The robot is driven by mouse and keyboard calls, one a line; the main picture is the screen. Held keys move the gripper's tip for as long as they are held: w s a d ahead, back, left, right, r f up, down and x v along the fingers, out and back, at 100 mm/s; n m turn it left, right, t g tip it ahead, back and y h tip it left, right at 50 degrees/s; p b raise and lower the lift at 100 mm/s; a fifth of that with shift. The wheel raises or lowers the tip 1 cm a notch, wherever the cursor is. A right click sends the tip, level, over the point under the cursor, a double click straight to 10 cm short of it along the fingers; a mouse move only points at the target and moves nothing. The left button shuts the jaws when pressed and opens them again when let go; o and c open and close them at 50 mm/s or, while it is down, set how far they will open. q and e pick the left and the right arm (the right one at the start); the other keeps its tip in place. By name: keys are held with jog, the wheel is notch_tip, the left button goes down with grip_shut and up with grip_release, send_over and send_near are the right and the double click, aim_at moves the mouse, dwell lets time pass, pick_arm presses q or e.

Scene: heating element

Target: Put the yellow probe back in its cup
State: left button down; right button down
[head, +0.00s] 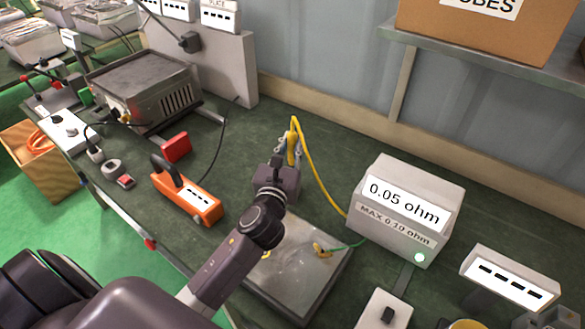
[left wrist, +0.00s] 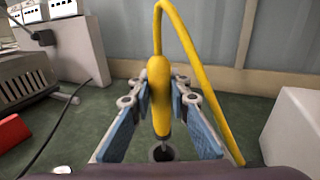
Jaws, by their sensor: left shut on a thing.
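My left gripper (head: 290,150) is shut on the yellow probe (head: 292,146), above the green bench top. In the left wrist view the gripper (left wrist: 160,108) has its blue-padded fingers on both sides of the upright yellow probe (left wrist: 159,95). A small round grey piece with a dark opening, apparently the cup (left wrist: 162,153), shows right below the probe. I cannot tell whether the probe's tip is in it or above it. The cup is hidden behind the gripper in the head view. My right gripper is not in view.
A yellow cable (head: 318,170) runs from the probe to the white meter box (head: 410,240) reading 0.05 ohm. A metal plate (head: 300,275) with a green-wired clip (head: 322,250) lies in front. An orange clamp meter (head: 188,200) and a red block (head: 176,148) stand left.

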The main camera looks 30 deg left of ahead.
aim_at(292, 164)
pick_arm(q)
notch_tip(292, 164, down, 3)
jog(key=shift+f+b, duration=0.15)
jog(key=shift+b, duration=0.2)
jog(key=shift+f+b, duration=0.75)
jog(key=shift+f, duration=1.3)
jog(key=shift+f, duration=0.1)
jog(key=c, duration=1.8)
grip_release()
